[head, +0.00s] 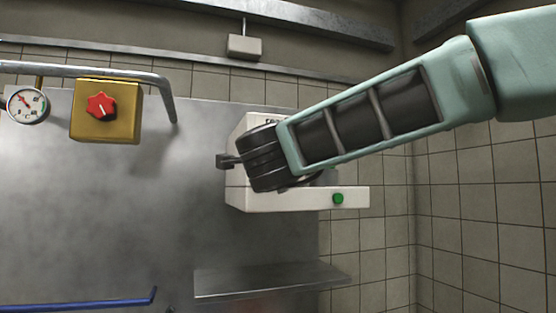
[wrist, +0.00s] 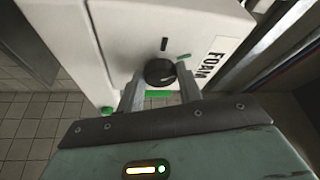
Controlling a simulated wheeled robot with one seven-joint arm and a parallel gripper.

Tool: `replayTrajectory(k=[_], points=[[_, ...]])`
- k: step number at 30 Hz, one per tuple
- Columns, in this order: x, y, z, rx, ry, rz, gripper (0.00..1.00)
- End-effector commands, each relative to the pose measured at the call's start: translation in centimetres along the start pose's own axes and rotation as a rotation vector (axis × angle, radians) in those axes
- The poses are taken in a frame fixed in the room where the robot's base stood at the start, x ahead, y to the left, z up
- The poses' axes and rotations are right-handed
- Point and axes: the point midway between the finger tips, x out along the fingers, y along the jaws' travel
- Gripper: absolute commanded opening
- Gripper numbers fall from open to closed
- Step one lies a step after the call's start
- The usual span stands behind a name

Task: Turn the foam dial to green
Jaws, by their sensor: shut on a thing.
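The foam dial (wrist: 159,72) is a round black knob on the front of a white box, beside the printed word FOAM (wrist: 213,61). My gripper (wrist: 161,82) is shut on the dial, one finger on each side. A dark mark (wrist: 164,44) is above the dial, a small green mark (wrist: 184,57) at its upper right, and a green bar (wrist: 158,94) below it between the fingers. I cannot tell clearly where the dial points. In the head view my arm covers much of the white box (head: 236,198) and hides the dial.
A green button (head: 338,198) sits on the box's lower ledge. To the left are a yellow box (head: 125,128) with a red knob (head: 101,105), a round gauge (head: 27,105) and a bent metal pipe (head: 120,73). A metal shelf (head: 265,281) is below.

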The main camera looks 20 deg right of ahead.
Motion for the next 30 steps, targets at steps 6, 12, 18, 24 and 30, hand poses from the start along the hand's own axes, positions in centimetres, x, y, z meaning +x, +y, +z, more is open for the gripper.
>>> replayTrajectory(k=[6,12,18,24,30], points=[[0.02,0.06,0.02,0.032,0.000,0.015,0.13],[0.02,0.05,0.01,0.036,0.000,0.017,0.13],[0.03,0.06,0.00,0.035,0.001,0.017,0.13],[0.02,0.03,-0.01,0.035,0.001,0.016,0.57],[-0.15,0.01,0.00,0.035,0.000,0.015,0.57]])
